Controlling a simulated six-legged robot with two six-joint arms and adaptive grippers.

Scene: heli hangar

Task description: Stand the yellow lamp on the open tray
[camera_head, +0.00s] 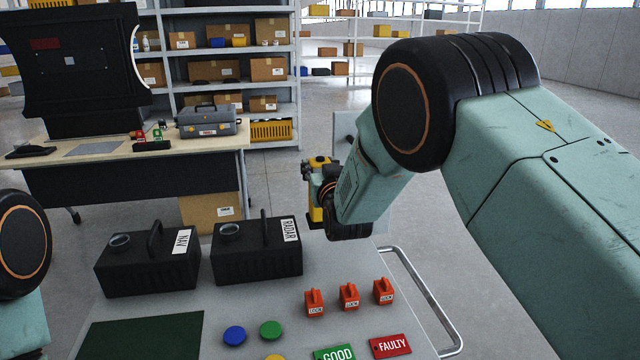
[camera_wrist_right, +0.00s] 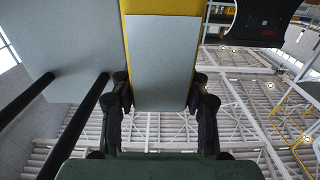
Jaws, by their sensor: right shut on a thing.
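The yellow lamp (camera_head: 317,209) shows in the head view behind my right forearm, beyond the RADAR case; much of it is hidden. In the right wrist view the lamp (camera_wrist_right: 164,62) is a yellow block with a pale grey face. My right gripper (camera_wrist_right: 160,88) is shut on it, with a dark finger on either side. In the head view that gripper is mostly hidden by my arm. My left gripper is out of view; only a part of my left arm shows at the left edge. I cannot tell which surface is the open tray.
On the grey cart top (camera_head: 235,310) are the NAV case (camera_head: 147,265), RADAR case (camera_head: 256,252), a dark green mat (camera_head: 145,335), several coloured discs and three red LOCK pieces (camera_head: 349,297). A metal rail (camera_head: 432,300) edges its right. A desk (camera_head: 170,145) stands behind.

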